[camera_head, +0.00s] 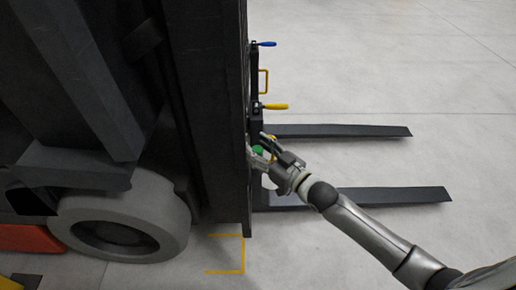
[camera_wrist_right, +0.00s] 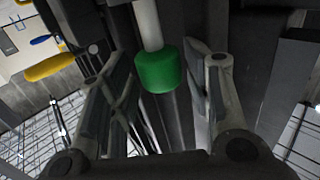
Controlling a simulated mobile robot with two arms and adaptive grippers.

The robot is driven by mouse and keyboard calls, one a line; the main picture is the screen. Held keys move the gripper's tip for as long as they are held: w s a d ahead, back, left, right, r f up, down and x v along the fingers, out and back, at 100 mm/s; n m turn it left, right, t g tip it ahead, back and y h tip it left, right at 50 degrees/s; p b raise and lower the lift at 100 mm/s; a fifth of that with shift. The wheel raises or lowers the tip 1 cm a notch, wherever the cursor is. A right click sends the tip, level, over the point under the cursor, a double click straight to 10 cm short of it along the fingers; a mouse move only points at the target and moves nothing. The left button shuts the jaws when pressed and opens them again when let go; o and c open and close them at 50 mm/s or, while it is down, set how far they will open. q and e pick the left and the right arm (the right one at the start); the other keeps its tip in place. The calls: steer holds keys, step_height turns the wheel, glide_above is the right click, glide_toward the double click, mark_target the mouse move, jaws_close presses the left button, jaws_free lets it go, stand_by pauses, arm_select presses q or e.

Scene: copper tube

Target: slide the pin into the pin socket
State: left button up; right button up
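A white rod (camera_wrist_right: 149,25) with a green end (camera_wrist_right: 161,70), which may be the pin, shows at the top middle of the right wrist view. The green end also shows small beside the dark mast in the head view (camera_head: 257,149). My right gripper (camera_wrist_right: 157,54) is open, with one finger on each side of the green end and dark gaps between. In the head view my right gripper (camera_head: 259,145) reaches in from the lower right. I cannot make out the pin socket. My left gripper is not in view.
A forklift-like machine with a dark mast (camera_head: 212,120) and a grey wheel (camera_head: 165,215) fills the left. Two dark forks (camera_head: 345,131) extend right. A blue handle (camera_head: 267,43) and a yellow handle (camera_head: 275,106) project from it. The pale floor at upper right is clear.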

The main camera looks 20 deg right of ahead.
steer(key=shift+s+a, duration=0.1)
steer(key=v, duration=1.2)
stand_by(0.6)
